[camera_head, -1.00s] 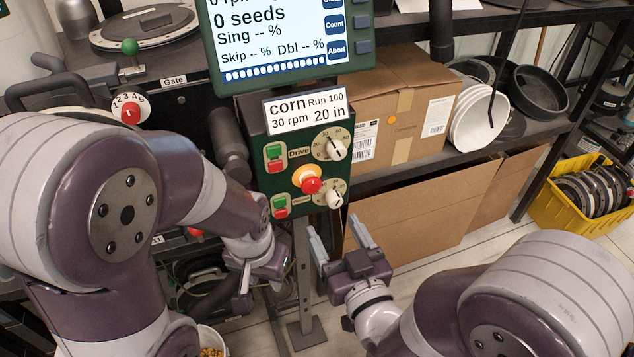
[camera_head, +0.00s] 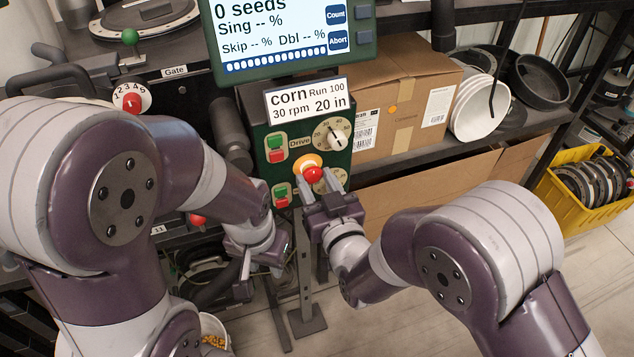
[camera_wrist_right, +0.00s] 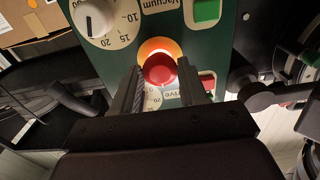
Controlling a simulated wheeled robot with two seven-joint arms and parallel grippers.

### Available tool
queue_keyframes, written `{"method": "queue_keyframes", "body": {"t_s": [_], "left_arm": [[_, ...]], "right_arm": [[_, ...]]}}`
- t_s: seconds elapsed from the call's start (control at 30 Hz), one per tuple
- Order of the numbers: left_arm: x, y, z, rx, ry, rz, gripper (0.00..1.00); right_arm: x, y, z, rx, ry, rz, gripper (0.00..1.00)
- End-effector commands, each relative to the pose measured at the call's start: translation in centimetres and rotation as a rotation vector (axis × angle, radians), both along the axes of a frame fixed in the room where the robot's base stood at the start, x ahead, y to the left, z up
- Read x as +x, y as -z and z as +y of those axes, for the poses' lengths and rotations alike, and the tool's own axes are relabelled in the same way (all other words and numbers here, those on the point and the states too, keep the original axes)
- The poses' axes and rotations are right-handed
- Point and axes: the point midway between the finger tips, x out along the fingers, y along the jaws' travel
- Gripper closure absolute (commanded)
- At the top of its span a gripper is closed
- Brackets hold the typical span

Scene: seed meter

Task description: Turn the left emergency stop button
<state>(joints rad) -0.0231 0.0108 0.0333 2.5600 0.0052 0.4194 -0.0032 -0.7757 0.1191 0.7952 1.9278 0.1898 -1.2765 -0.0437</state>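A red mushroom-head emergency stop button (camera_head: 313,174) on an orange-yellow base sits on the green control panel (camera_head: 262,160), between the Drive and Vacuum controls. It also shows in the right wrist view (camera_wrist_right: 160,69). My right gripper (camera_head: 321,181) is open in front of it, with one finger on each side of the red head. I cannot tell whether the fingers touch it.
Green and red switches (camera_head: 276,148) and a white dial (camera_head: 336,138) are close to the button. The display (camera_head: 285,38) is above. A cardboard box (camera_head: 405,105) stands right of the panel, and a yellow crate (camera_head: 560,208) is at far right.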

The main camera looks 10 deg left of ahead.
Motion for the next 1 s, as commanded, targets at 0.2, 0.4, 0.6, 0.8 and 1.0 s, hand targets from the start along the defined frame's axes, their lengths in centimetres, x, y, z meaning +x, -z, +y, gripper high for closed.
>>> {"method": "queue_keyframes", "body": {"t_s": [0.2,0.4,0.6,0.8,1.0], "left_arm": [[0.0,0.3,0.0,0.0,0.0,0.0,0.63],[0.0,1.2,0.0,0.0,0.0,0.0,0.63],[0.0,2.3,0.0,0.0,0.0,0.0,0.63],[0.0,3.4,0.0,0.0,0.0,0.0,0.63],[0.0,4.1,0.0,0.0,0.0,0.0,0.63]], "right_arm": [[0.0,0.1,0.0,0.018,0.0,0.011,0.88],[0.0,0.2,0.0,0.094,0.0,0.062,0.88],[0.0,0.3,0.0,0.212,0.0,0.142,0.88],[0.0,0.3,0.0,0.322,0.0,0.216,0.88],[0.0,0.2,0.0,0.401,0.0,0.271,0.88]]}}
